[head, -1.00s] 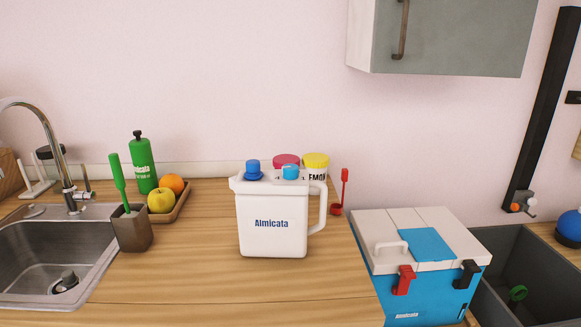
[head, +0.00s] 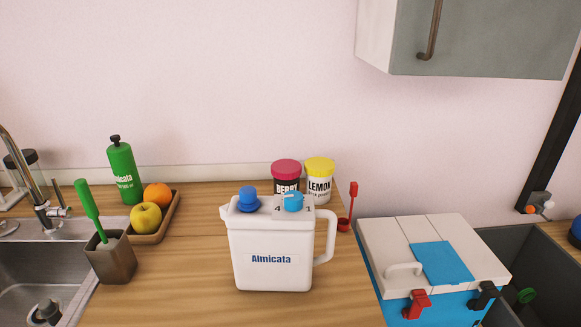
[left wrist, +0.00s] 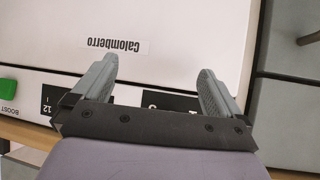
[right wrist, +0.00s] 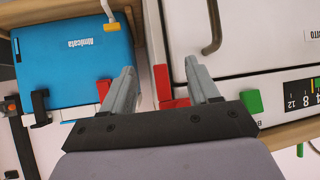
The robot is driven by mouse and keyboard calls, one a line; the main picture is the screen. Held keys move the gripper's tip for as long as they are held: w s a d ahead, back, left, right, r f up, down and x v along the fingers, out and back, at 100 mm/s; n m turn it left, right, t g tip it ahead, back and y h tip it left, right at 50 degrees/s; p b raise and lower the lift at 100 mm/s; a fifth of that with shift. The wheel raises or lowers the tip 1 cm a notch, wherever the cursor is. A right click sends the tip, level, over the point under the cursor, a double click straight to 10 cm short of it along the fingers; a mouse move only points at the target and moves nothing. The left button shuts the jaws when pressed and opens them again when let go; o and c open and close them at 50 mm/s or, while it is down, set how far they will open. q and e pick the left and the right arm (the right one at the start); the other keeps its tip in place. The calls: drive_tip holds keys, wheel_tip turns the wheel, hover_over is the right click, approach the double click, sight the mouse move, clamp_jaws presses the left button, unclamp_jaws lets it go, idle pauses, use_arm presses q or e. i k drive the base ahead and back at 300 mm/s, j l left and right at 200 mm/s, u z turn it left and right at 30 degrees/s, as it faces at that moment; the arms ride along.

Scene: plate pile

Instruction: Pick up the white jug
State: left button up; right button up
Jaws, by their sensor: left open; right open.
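The white jug (head: 271,245) with the label "Almicata" stands upright on the wooden counter in the middle of the head view. It has a blue knob at its top left, a blue cap at its top right and a handle (head: 327,236) on its right side. Neither gripper shows in the head view. My left gripper (left wrist: 157,82) is open and empty in the left wrist view, in front of a white appliance (left wrist: 170,30). My right gripper (right wrist: 163,85) is open and empty in the right wrist view. The jug shows in neither wrist view.
A berry jar (head: 286,174) and a lemon jar (head: 319,180) stand behind the jug. A red scoop (head: 353,195) is to its right, beside a blue and white cooler (head: 385,245). A fruit tray (head: 165,222), brush holder (head: 110,260) and sink (head: 20,260) are left. Counter is clear left of the jug.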

sight(271, 246)
drive_tip(key=k, duration=1)
